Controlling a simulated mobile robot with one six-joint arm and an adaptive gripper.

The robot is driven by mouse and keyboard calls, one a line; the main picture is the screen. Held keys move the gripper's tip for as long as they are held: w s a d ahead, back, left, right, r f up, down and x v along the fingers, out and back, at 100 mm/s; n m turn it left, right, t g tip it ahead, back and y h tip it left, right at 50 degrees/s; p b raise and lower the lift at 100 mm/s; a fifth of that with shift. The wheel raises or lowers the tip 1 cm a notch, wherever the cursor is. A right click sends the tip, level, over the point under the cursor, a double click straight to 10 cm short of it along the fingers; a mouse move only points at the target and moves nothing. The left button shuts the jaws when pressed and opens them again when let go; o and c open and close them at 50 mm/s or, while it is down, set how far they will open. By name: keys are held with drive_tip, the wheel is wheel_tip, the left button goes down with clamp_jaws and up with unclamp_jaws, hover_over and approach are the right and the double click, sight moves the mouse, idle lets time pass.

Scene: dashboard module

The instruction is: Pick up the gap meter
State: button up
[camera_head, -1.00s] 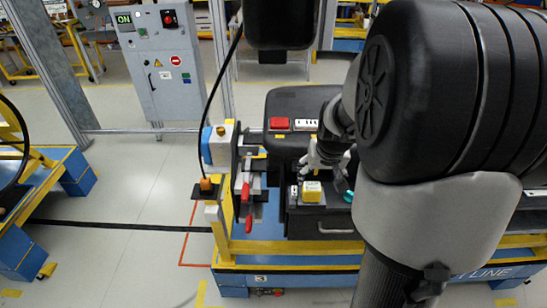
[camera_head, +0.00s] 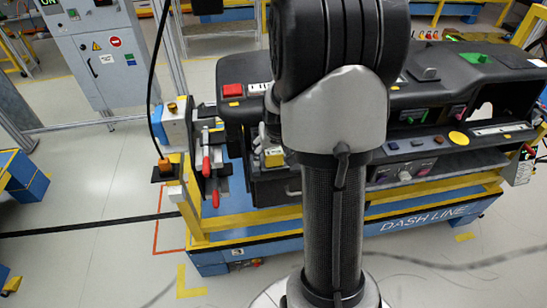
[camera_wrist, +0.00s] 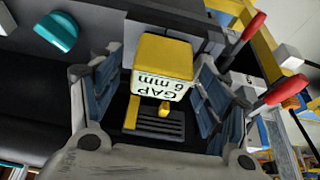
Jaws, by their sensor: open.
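The gap meter (camera_wrist: 163,60) is a small block with a yellow top and a white face reading "GAP 6 mm". In the wrist view it lies between the two blue-padded fingers of my gripper (camera_wrist: 155,75), which is open. Dark gaps show between the pads and the block's sides. In the head view the gap meter (camera_head: 274,157) shows as a small yellow block at the left end of the dashboard, partly hidden by my arm. My gripper is mostly hidden behind my arm there.
Red-handled clamps (camera_head: 206,165) stand just left of the gap meter. The black dashboard (camera_head: 400,108) extends right on a blue and yellow stand (camera_head: 400,232). A teal part (camera_wrist: 55,33) is near the left finger. A grey control cabinet (camera_head: 100,60) stands at back left.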

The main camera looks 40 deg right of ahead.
drive_tip(key=shift+c, duration=0.2)
drive_tip(key=c, duration=1.3)
